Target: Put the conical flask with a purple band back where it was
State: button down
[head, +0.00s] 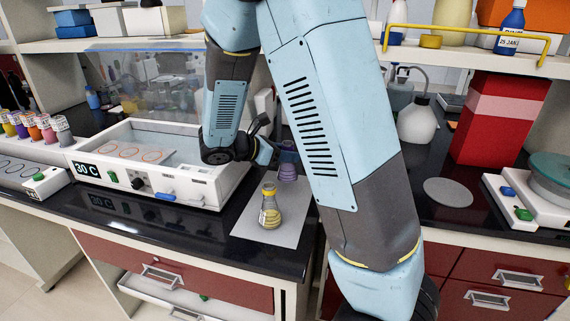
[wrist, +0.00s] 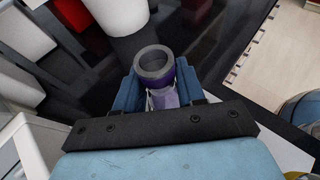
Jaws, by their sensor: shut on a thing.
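The conical flask with a purple band (head: 287,173) is at the back of a pale sheet (head: 250,223), partly hidden by my arm. In the wrist view its grey-rimmed mouth and purple band (wrist: 160,87) show between the two blue fingers. My gripper (wrist: 156,80) is shut on the flask's neck. The flask looks about upright; I cannot tell whether its base touches the sheet. A similar flask with a yellow band (head: 269,212) stands on the same sheet, in front and to the left of the purple-banded one.
A white water bath (head: 150,165) marked 30 C stands at the left. A white wash bottle (head: 417,122), a red box (head: 498,118), a grey disc (head: 447,192) and a white device (head: 525,203) are at the right. Shelves run above the bench.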

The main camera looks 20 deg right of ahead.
aim_at(281, 163)
jog(key=shift+w+a+f, duration=0.1)
jog(key=shift+w+f, duration=0.05)
jog(key=shift+f, duration=1.7)
jog(key=c, duration=0.7)
grip_release()
jog(key=shift+o, duration=0.2)
jog(key=shift+a, duration=0.1)
